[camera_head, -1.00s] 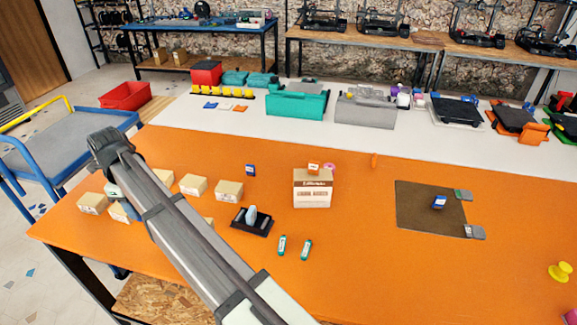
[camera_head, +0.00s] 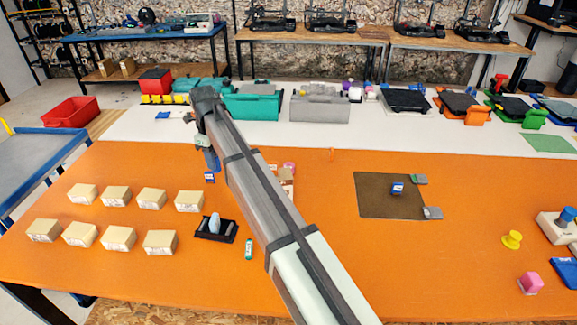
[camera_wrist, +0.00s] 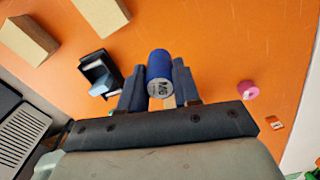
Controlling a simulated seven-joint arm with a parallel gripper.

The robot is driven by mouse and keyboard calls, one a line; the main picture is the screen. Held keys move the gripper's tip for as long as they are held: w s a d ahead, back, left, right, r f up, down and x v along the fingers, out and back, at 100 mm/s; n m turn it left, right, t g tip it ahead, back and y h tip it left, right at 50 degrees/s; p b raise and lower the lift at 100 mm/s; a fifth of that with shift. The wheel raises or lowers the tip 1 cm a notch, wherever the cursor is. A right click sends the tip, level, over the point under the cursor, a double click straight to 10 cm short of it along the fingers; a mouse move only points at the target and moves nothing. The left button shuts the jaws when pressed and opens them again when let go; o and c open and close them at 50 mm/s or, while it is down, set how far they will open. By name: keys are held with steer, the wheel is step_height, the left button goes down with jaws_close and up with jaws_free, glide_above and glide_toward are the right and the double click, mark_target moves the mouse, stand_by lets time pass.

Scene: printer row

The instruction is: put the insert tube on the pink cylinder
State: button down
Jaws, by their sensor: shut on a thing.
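The insert tube looks like the small blue cylinder (camera_wrist: 159,66) with a grey, marked end face in the wrist view. My gripper (camera_wrist: 158,86) is shut on it, with one dark finger on each side. In the head view my gripper (camera_head: 210,163) is left of the middle of the orange table, with the blue tube (camera_head: 210,178) at its tips. I cannot tell whether the tube touches the table. The pink cylinder (camera_wrist: 248,90) stands to the right of the tube in the wrist view, apart from it. In the head view it (camera_head: 290,166) shows just past my arm.
Several tan boxes (camera_head: 115,196) stand at the left. A black holder (camera_head: 230,231) and a green-and-white tube (camera_head: 249,248) are in front of my gripper. My arm partly hides a carton (camera_head: 287,187). A brown mat (camera_head: 372,207) bears another blue item (camera_head: 398,188).

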steer(key=w+d+r+m, duration=0.1)
steer(key=w+d, duration=0.6)
steer(key=d, duration=0.4)
steer(key=w+d+r+m, duration=0.1)
steer(key=w+d, duration=0.6)
steer(key=d, duration=0.5)
steer(key=n, duration=0.7)
glide_above(289, 165)
steer(key=shift+f, duration=4.8)
steer(key=shift+f, duration=0.1)
steer(key=c, duration=0.8)
jaws_free()
step_height(289, 165, up, 12)
